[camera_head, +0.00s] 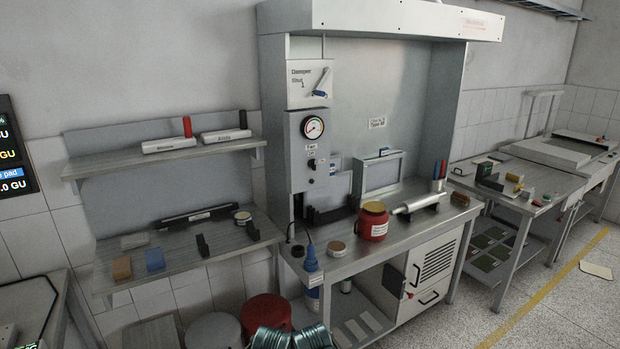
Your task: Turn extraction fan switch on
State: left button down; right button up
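The extraction fan switch (312,163) is a small black knob on a grey control panel (297,174) at the left side of the fume hood. A "Fan" label sits just above it. Its exact position is too small to read. A round gauge (313,127) is above the switch. Above that, a white plate marked "Damper" carries a lever with a blue handle (321,93). No gripper can be made out in the head view; ribbed metallic parts at the bottom edge may be mine.
Shelves (163,153) with small items are at the left. A side table (525,185) stands at the right. Floor at the lower right is mostly clear.

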aim_at(311, 164)
jog(key=i+l+z, duration=0.25)
jog(key=i, duration=0.3)
jog(key=i+l+z, duration=0.25)
jog(key=i, duration=0.3)
jog(key=i+l+z, duration=0.25)
jog(key=i, duration=0.3)
jog(key=j, duration=0.1)
